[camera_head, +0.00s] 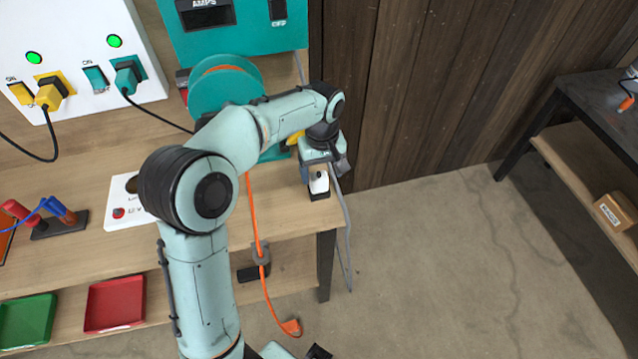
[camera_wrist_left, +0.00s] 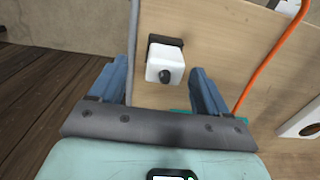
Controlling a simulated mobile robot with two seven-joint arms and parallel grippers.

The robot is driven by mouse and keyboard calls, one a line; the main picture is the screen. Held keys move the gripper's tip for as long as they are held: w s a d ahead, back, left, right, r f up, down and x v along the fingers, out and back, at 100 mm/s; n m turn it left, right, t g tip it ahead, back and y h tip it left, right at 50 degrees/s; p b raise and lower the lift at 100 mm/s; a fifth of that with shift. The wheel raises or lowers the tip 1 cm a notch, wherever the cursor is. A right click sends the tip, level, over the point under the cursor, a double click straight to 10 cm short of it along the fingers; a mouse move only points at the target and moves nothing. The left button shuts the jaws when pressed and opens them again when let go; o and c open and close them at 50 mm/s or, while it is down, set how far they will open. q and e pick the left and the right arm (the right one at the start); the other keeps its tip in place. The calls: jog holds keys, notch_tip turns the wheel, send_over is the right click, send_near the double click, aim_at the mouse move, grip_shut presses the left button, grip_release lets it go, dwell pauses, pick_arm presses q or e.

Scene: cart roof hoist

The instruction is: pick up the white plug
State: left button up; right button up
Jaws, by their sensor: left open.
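The white plug (camera_head: 318,182) stands in a small black holder near the right end of the wooden workbench (camera_head: 285,215). In the left wrist view the plug (camera_wrist_left: 163,64) is a white block with a dark round part on its near face. My left gripper (camera_wrist_left: 158,70) is open, with one blue finger on each side of the plug and gaps showing between them. In the head view my left gripper (camera_head: 316,168) is over the plug and partly hides it. I cannot tell the remaining height. My right gripper is not in view.
A grey cable (camera_head: 347,225) hangs off the bench's right end, just beside the plug. An orange cord (camera_head: 254,215) runs down from the teal reel (camera_head: 205,92) left of it. A white panel (camera_wrist_left: 300,120) lies on the bench.

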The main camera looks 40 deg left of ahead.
aim_at(319, 175)
pick_arm(q)
jog(key=f, duration=0.4)
jog(key=shift+s+a+f, duration=0.1)
jog(key=shift+a+f, duration=0.25)
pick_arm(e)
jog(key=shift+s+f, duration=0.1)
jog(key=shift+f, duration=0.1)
pick_arm(q)
jog(key=c, duration=1.4)
jog(key=shift+r, duration=0.1)
notch_tip(319, 175, up, 20)
jog(key=p, duration=0.3)
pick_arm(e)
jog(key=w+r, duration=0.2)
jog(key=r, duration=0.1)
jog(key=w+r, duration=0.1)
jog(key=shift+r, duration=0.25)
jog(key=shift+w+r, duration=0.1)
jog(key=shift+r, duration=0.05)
